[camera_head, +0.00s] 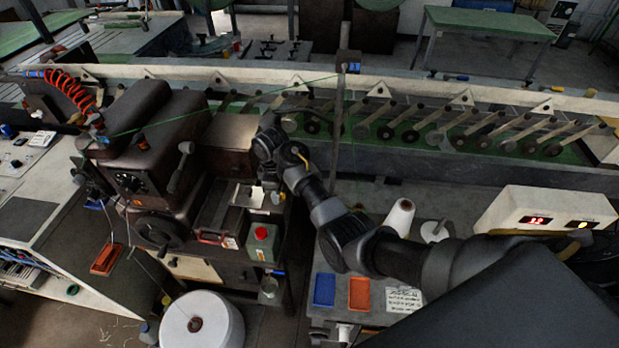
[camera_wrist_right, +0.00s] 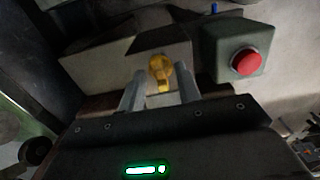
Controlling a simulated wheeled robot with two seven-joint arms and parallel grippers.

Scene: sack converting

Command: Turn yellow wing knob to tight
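The yellow wing knob (camera_wrist_right: 160,70) shows in the right wrist view on the face of a grey block (camera_wrist_right: 122,60). One wing points down in the picture. My right gripper (camera_wrist_right: 160,92) is open, with one finger on each side of the knob's lower part. A gap shows between each finger and the knob; I cannot tell the depth between them. In the head view my right gripper (camera_head: 268,182) is over the dark machine's right side, and the knob cannot be made out there. I do not see my left gripper.
A green-grey box with a red button (camera_wrist_right: 247,62) sits right of the knob; it also shows in the head view (camera_head: 262,240). The dark sewing machine (camera_head: 150,130) stands left of my right arm. A thread cone (camera_head: 400,215) and trays (camera_head: 359,293) are on the right bench.

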